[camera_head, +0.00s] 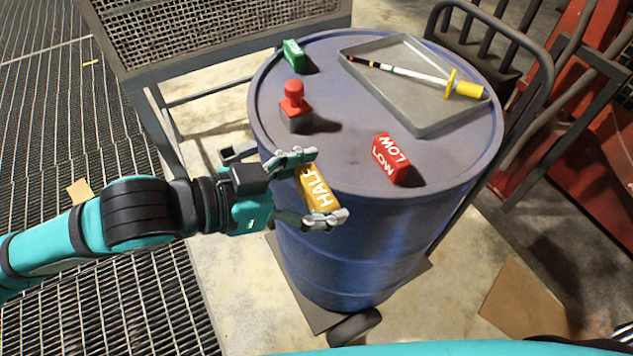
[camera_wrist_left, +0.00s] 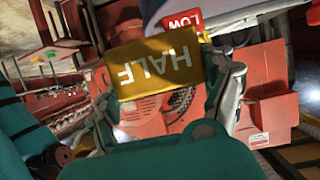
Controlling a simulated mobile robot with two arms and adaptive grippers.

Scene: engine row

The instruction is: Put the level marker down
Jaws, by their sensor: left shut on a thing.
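My left gripper (camera_head: 312,187) is shut on a yellow block marker lettered HALF (camera_head: 318,188). In the head view it holds the marker at the near left edge of the blue drum (camera_head: 352,245); whether the marker touches the drum top cannot be told. The HALF marker fills the middle of the left wrist view (camera_wrist_left: 158,65), between the fingers. A red marker lettered LOW (camera_head: 391,158) lies on the drum top to the right, and it also shows behind the yellow one in the left wrist view (camera_wrist_left: 184,20). A green marker (camera_head: 293,55) stands at the drum's far left. My right gripper is not in view.
A grey tray (camera_head: 425,128) on the drum's far right holds a dipstick with a yellow handle (camera_head: 469,89). A red-knobbed stamp-like piece (camera_head: 294,104) stands left of the middle. The drum top between it and the LOW marker is clear.

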